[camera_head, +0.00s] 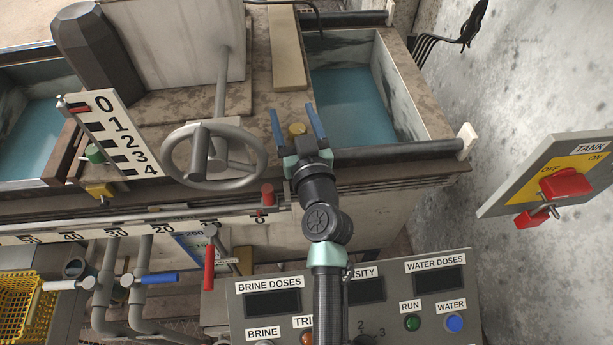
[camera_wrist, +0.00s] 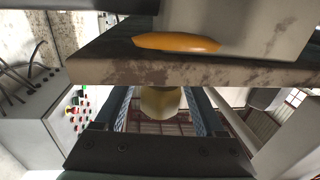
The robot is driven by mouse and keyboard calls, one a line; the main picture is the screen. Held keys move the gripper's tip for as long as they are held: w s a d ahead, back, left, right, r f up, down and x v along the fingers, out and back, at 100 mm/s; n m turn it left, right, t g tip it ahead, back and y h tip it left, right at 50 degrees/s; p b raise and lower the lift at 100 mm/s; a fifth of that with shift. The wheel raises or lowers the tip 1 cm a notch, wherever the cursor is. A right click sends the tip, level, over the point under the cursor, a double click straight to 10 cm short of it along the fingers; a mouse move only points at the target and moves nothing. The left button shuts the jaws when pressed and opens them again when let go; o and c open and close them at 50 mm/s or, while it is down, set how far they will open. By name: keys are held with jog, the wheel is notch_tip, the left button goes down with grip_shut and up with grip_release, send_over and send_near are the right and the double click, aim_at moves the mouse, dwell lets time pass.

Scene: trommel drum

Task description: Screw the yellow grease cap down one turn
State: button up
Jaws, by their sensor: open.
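The yellow grease cap (camera_head: 297,129) sits on the brown deck of the machine, left of the blue tank, in the head view. My gripper (camera_head: 293,109) has its two blue fingers on either side of the cap, spread apart. In the wrist view the cap (camera_wrist: 160,102) is a dull yellow cylinder between the fingers of my gripper (camera_wrist: 160,92), with a gap showing on both sides. The fingers are open and do not appear closed on it. Whatever lies under the cap is hidden.
A grey handwheel (camera_head: 214,157) stands close left of my gripper. A red knob (camera_head: 267,195) is below it on the front rail. A beige plank (camera_head: 287,48) lies behind the cap. The blue-water tank (camera_head: 355,105) opens to the right. A labelled control panel (camera_head: 350,290) is below.

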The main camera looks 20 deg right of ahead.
jog(key=n+y+b, duration=0.1)
jog(key=y, duration=0.1)
jog(key=n+y+b, duration=0.1)
jog(key=n+y, duration=0.1)
jog(key=y, duration=0.1)
jog(key=shift+a+b, duration=0.35)
jog(key=p+v, duration=0.1)
jog(key=v, duration=1.3)
jog(key=s+a+r+m+g+h+p, duration=0.1)
jog(key=a+r+m+g+h+p, duration=0.3)
jog(key=p, duration=2.3)
jog(key=shift+s+a+r+g+h, duration=0.2)
jog(key=shift+a+r+g+h, duration=0.2)
jog(key=shift+r+h, duration=0.6)
jog(key=shift+f, duration=0.15)
